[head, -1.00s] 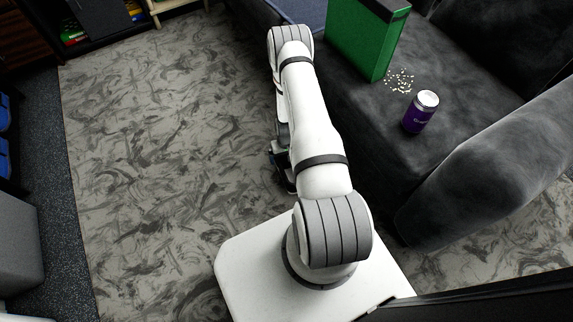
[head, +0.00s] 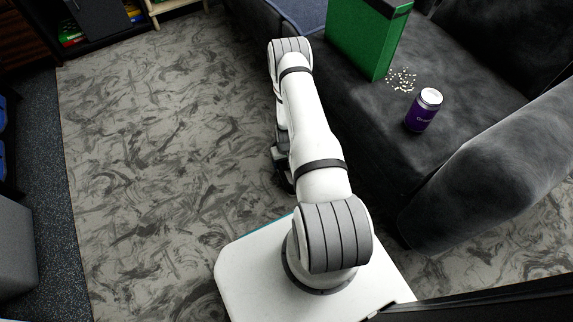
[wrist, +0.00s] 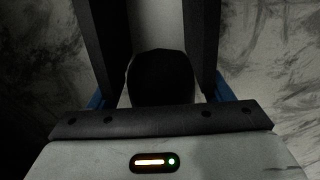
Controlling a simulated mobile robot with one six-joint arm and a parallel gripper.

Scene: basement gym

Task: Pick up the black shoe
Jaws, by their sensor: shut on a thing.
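In the wrist view a dark, rounded thing, which I take to be the black shoe (wrist: 162,78), lies between the two fingers of my gripper (wrist: 150,30). The picture there is very dark, so the shoe's outline is only partly clear. The gripper is shut on it. In the head view my gripper (head: 283,172) shows as a dark shape low beside my white arm, over the patterned carpet and near the sofa's front. The arm hides most of it, and I cannot make out the shoe there.
A dark grey sofa (head: 375,155) stands close on the right. On it are a green box (head: 358,42), a purple can (head: 422,112) and scattered white bits (head: 401,79). The carpet (head: 150,150) to the left is clear. A shelf stands at the back left.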

